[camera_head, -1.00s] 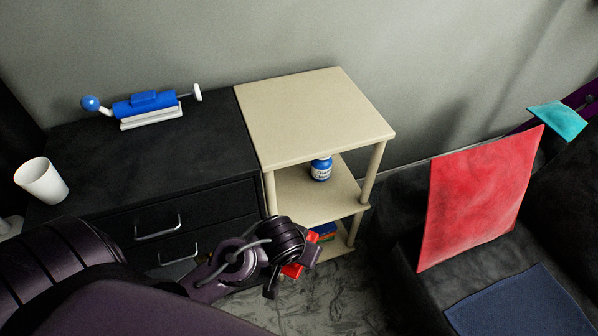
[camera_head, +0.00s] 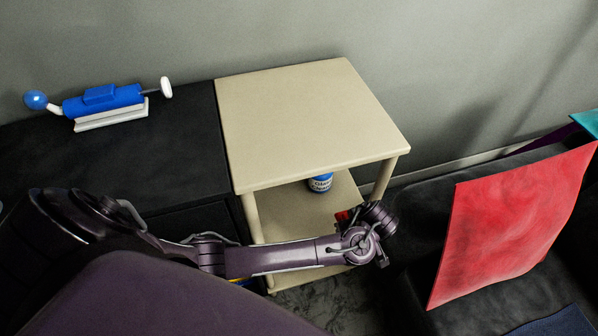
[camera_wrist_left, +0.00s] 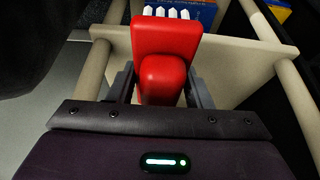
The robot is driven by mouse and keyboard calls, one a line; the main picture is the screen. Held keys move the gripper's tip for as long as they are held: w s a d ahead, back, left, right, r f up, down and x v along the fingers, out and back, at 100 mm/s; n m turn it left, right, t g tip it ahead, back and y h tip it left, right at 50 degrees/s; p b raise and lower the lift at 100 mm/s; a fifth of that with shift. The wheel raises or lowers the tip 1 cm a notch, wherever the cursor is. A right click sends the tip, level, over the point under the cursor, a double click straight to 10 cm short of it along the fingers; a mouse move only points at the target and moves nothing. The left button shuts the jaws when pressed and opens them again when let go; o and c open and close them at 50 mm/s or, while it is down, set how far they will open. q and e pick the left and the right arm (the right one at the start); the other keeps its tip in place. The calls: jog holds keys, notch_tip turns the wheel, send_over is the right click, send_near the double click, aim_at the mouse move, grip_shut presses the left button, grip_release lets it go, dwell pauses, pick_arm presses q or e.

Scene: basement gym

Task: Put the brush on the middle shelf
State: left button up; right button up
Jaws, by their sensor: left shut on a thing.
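The brush has a red body and white bristles; it shows large in the left wrist view (camera_wrist_left: 165,50) and as a small red patch in the head view (camera_head: 343,216). My left gripper (camera_wrist_left: 160,88) is shut on its handle. In the head view my wrist hides most of the gripper. The beige shelf unit (camera_head: 310,110) stands at the centre. Its middle shelf (camera_head: 285,218) is partly hidden by the top board and my arm. The brush appears by the front right of the middle shelf; whether it touches the board cannot be told. My right gripper is out of view.
A blue and white bottle (camera_head: 320,183) stands on the middle shelf. Beige posts (camera_wrist_left: 300,105) flank the shelf opening. A blue book (camera_wrist_left: 190,12) shows beyond the brush. A black cabinet (camera_head: 190,130) is left of the unit, a red cushion (camera_head: 510,220) right.

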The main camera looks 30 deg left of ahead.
pick_arm(q)
jog(key=a, duration=0.5)
jog(key=s+a+f, duration=0.1)
jog(key=a, duration=0.5)
jog(key=a+f, duration=0.1)
jog(key=a, duration=0.5)
jog(key=shift+s+f, duration=0.2)
jog(key=shift+s, duration=0.05)
jog(key=shift+d+f, duration=0.1)
jog(key=shift+f, duration=0.55)
notch_tip(320, 180, down, 2)
jog(key=shift+f+b, duration=0.2)
jog(key=shift+b, duration=0.15)
jog(key=shift+a+f, duration=0.2)
jog(key=shift+f, duration=0.25)
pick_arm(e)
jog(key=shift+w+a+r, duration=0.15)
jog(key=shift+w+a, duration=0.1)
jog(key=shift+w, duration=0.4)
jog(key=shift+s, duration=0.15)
pick_arm(q)
jog(key=o, duration=1)
jog(key=shift+f, duration=0.1)
jog(key=shift+o, duration=0.2)
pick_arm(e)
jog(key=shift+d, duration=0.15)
